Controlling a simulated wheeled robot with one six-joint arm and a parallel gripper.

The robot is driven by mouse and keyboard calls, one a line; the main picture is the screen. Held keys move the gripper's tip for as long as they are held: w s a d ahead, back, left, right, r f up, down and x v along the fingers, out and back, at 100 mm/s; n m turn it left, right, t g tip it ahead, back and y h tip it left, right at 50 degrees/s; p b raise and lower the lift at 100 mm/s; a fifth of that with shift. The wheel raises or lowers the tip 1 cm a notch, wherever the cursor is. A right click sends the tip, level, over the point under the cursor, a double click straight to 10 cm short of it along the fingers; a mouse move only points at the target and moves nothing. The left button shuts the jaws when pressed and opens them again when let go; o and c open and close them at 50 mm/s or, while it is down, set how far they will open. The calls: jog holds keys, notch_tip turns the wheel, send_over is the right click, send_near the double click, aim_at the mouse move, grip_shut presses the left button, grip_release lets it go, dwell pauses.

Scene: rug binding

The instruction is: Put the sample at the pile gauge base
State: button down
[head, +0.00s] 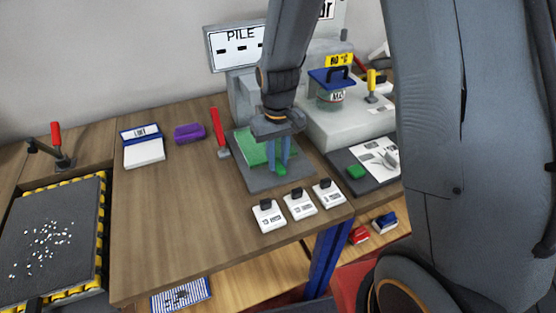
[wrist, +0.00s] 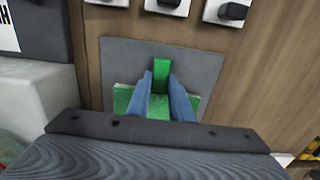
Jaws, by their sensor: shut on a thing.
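The pile gauge base is a dark grey plate (head: 250,182) below the PILE sign; it also shows in the wrist view (wrist: 120,58). A flat green sample (head: 256,148) is over the plate, partly hidden by my gripper; it also shows in the wrist view (wrist: 123,97). My gripper (head: 281,160) points down over the plate, its blue fingers shut on a narrow green part (wrist: 161,76). I cannot tell whether this part is joined to the flat piece, or whether the sample touches the plate.
Three white tagged blocks (head: 299,204) stand along the front edge near the plate. A red-handled tool (head: 219,130) and a purple block (head: 189,132) lie to the left. The left-middle tabletop is clear.

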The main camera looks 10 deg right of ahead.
jog(key=c, duration=1.6)
grip_release()
notch_tip(320, 180, up, 12)
jog(key=f+b, duration=0.1)
jog(key=b, duration=0.2)
jog(key=s+d+f, duration=0.1)
jog(key=s+d, duration=0.1)
jog(key=s, duration=0.1)
jog(key=s+d+f+m, duration=0.1)
jog(key=s+d+f, duration=0.1)
jog(key=s+d, duration=0.1)
jog(key=s+d+f+m+t, duration=0.1)
jog(key=s+d, duration=0.1)
jog(key=s, duration=0.3)
jog(key=shift+s+d+f, duration=0.2)
jog(key=shift+d, duration=0.15)
